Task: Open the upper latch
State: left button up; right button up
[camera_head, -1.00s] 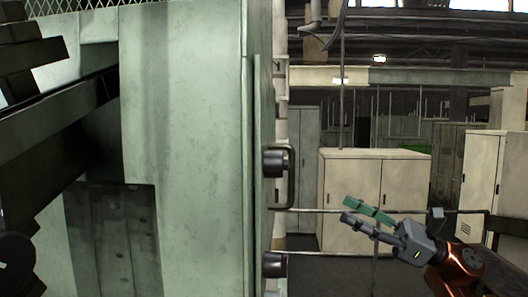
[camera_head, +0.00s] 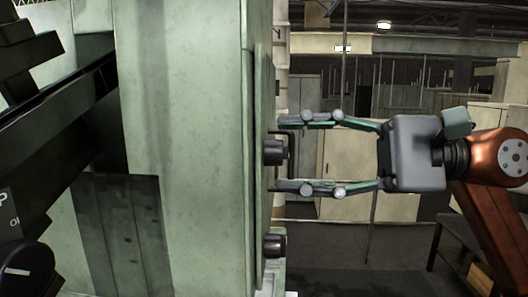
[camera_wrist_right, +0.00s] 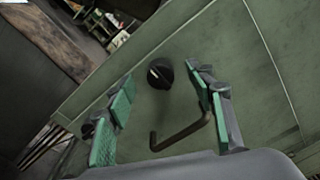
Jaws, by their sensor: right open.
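The upper latch (camera_head: 274,152) is a round black knob on the side of the green machine cabinet's panel (camera_head: 262,80). It also shows in the right wrist view (camera_wrist_right: 160,73), beyond the fingertips and roughly between them. The lower latch (camera_head: 273,246) is a similar knob further down. My right gripper (camera_head: 283,155) is open and level with the upper latch. One finger is above the latch and one below, with the tips close to the panel. Whether they touch it I cannot tell. My left gripper is out of view.
A bent dark handle (camera_wrist_right: 180,132) is on the panel close to the upper latch, between the fingers in the right wrist view. Pale cabinets (camera_head: 347,165) stand behind my right gripper. Open floor (camera_head: 340,260) shows below the gripper.

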jog(key=shift+a+n, duration=0.4)
jog(key=shift+a, duration=0.3)
jog(key=shift+a+n, duration=0.1)
jog(key=shift+n, duration=0.7)
jog(key=n, duration=0.7)
jog(key=shift+r+n+p, duration=0.1)
jog(key=shift+n+p, duration=0.2)
jog(key=shift+p, duration=0.05)
jog(key=shift+n, duration=0.3)
jog(key=shift+d, duration=0.4)
